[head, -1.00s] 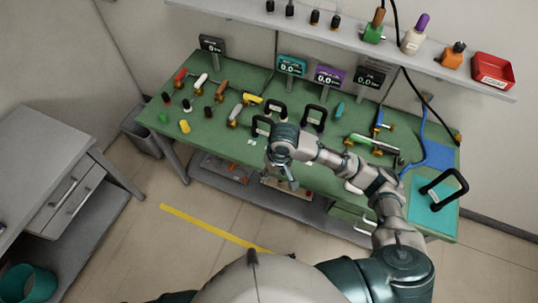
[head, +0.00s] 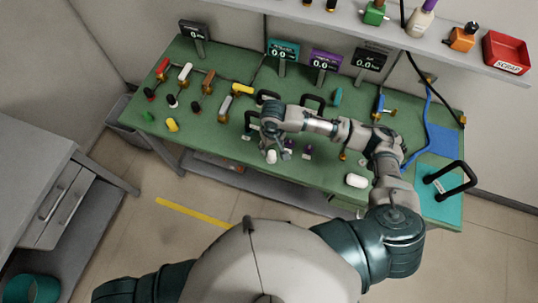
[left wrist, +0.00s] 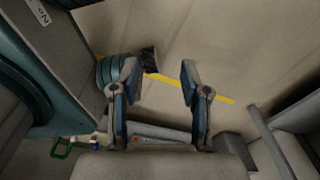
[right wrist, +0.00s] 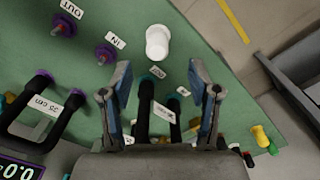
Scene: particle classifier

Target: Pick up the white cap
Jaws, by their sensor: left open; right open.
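A white cap (right wrist: 158,42) stands on the green bench, ahead of my right fingertips in the right wrist view. In the head view the white cap (head: 272,157) shows just below my right gripper (head: 273,147), partly covered by it. In the right wrist view my right gripper (right wrist: 159,70) is open and empty. Its fingers are spread to either side of a black handle below, and the cap lies beyond the tips. My left gripper (left wrist: 160,68) is open and empty over the floor, away from the bench.
Purple fittings (right wrist: 105,53) labelled IN and OUT stand beside the cap. Black handles (right wrist: 40,105) stand close to my right gripper. Another white rounded piece (head: 356,180) lies near the bench's front edge. Small displays (head: 325,60) line the back. A grey cabinet (head: 50,190) stands left.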

